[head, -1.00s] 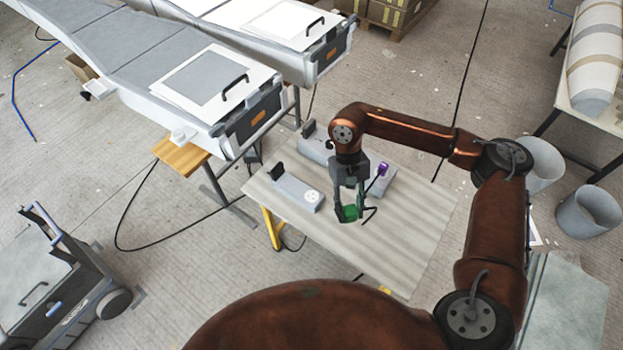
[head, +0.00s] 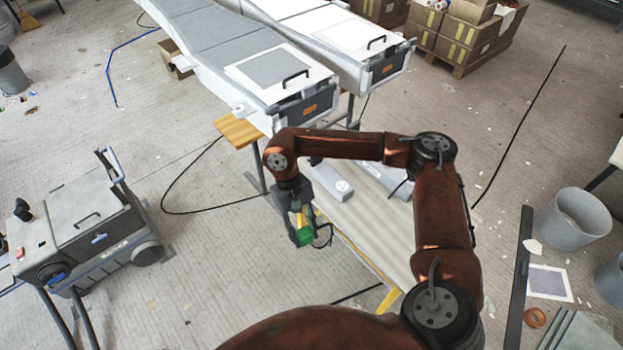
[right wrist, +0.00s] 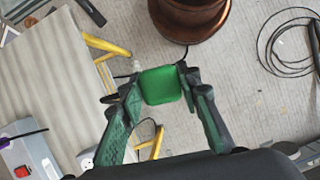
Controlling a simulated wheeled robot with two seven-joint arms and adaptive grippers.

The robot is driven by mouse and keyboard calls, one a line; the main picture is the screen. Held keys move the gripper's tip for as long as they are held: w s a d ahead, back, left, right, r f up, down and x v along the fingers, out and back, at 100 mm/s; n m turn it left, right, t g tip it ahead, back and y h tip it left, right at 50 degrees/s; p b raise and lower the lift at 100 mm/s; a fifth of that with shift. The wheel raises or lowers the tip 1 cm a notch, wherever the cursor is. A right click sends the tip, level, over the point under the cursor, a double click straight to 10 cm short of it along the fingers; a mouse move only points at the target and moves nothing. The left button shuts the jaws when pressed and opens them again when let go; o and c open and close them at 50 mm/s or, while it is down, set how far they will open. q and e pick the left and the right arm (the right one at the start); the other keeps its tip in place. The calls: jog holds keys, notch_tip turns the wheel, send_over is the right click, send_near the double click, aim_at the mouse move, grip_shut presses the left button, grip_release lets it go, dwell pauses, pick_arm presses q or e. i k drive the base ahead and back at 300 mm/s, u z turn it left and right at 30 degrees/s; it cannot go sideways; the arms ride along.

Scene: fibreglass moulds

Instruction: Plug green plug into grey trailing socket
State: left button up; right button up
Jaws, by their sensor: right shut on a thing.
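The green plug (head: 304,237) is in my right gripper (head: 303,230), held out past the table's left edge with floor behind it. In the right wrist view the green plug (right wrist: 161,85) sits between the two fingertips. A grey socket block (head: 331,181) with a pale round outlet on its near end lies on the table, partly behind my right arm. In the right wrist view a grey block with a red switch (right wrist: 38,158) and a white outlet (right wrist: 87,159) show at the lower left, cut off. The plug and blocks are apart. My left gripper is not in view.
A wheeled grey machine (head: 85,220) is at the left. Cables lie on the floor. Buckets (head: 577,218) stand at the right.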

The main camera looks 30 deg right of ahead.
aim_at(335, 184)
jog(key=u, duration=0.05)
jog(key=i, duration=0.85)
jog(key=z, duration=1.05)
jog(key=i, duration=0.55)
jog(key=z, duration=0.55)
